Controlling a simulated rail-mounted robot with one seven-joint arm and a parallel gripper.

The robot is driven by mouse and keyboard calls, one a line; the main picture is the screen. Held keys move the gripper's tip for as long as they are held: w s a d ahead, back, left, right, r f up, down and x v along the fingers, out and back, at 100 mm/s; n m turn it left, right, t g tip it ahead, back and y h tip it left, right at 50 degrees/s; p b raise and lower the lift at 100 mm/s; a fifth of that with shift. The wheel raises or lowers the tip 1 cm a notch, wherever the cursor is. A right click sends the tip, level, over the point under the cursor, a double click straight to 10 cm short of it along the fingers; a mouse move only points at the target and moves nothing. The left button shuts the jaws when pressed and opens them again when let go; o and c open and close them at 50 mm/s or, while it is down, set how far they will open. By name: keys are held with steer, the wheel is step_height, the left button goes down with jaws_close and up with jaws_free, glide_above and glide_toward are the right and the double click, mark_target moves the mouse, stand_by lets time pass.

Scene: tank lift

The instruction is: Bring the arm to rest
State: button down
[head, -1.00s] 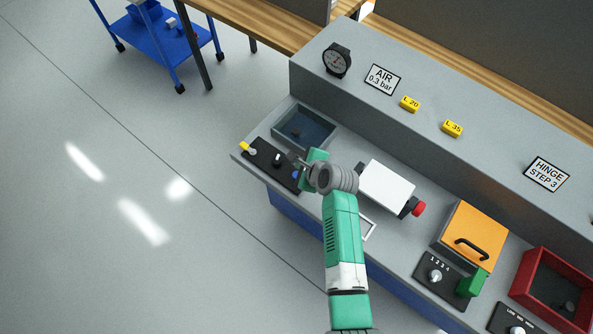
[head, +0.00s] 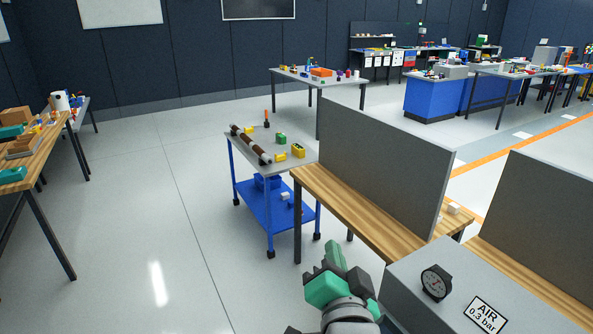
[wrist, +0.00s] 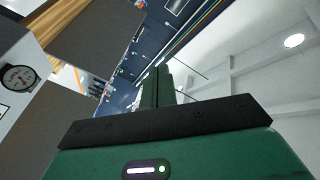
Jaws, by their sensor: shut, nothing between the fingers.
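My gripper (head: 335,254) shows at the bottom middle of the head view, green with dark grey parts, raised beside the grey console (head: 410,280). In the wrist view its two green fingers (wrist: 156,88) are pressed together with nothing between them. They point toward the far side of the room, with ceiling and walls behind. My arm below the wrist is cut off by the lower edge of the head view.
A blue cart (head: 270,205) stands left of the bench. Open floor lies left.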

steer(key=s+a+r+n+t, duration=0.3)
steer(key=s+r+n, duration=0.1)
steer(key=s+r, duration=0.6)
steer(key=s+a+r+n+t, duration=0.35)
steer(key=s+r, duration=0.45)
steer(key=r, duration=0.3)
step_height(320, 180, up, 23)
steer(key=s+n+p, duration=0.1)
steer(key=p, duration=2)
steer(key=shift+s, duration=0.4)
steer(key=shift+f+t, duration=0.2)
steer(key=shift+t, duration=0.05)
